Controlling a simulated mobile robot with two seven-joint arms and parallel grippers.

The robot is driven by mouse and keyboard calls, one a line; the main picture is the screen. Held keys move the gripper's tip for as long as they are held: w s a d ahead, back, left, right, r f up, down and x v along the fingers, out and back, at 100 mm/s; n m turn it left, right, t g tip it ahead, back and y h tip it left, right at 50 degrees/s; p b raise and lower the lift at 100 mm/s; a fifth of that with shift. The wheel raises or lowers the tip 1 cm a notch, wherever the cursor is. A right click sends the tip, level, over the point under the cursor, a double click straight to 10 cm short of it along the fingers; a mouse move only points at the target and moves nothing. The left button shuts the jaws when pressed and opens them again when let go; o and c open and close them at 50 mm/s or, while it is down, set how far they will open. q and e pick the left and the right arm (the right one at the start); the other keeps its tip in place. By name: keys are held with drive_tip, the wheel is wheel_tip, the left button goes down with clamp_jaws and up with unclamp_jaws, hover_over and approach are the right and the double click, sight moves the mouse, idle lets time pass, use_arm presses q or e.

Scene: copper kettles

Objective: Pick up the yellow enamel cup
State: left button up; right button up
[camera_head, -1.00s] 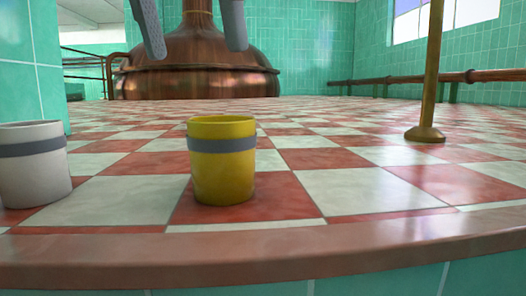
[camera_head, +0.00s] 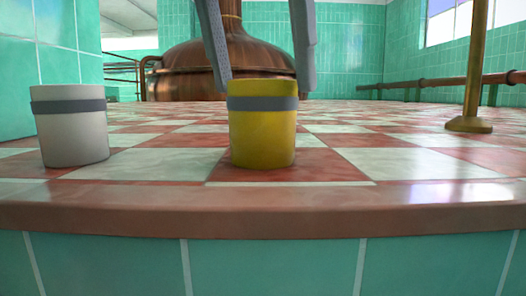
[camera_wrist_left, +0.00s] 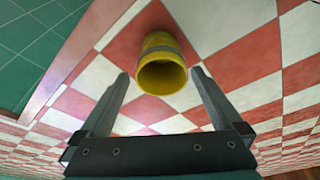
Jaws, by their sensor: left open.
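The yellow enamel cup (camera_head: 262,138) stands upright on the red and white checkered counter near its front edge, with a grey band below its rim. My left gripper (camera_head: 262,91) comes down from above, open and empty. In the head view its two fingers reach rim height, one on each side of the cup. In the left wrist view the cup (camera_wrist_left: 161,62) shows its open mouth between and just beyond the fingertips (camera_wrist_left: 160,73). I cannot tell whether a finger touches it. My right gripper is in neither view.
A white cup (camera_head: 72,135) with a grey band stands to the left, apart from the yellow one. A brass post (camera_head: 474,70) rises from the counter at the right. A large copper kettle (camera_head: 180,72) is behind. The counter around the yellow cup is clear.

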sight(267, 121)
use_arm(q)
drive_tip(key=shift+b+x, duration=0.4)
drive_tip(key=shift+x, duration=0.65)
drive_tip(key=x, duration=0.2)
drive_tip(key=b+x, duration=0.1)
drive_tip(key=x, duration=0.1)
drive_tip(key=shift+w, duration=0.2)
drive_tip(key=shift+s, duration=0.1)
drive_tip(key=shift+c, duration=0.5)
drive_tip(key=shift+r, duration=0.1)
drive_tip(key=c, duration=1.1)
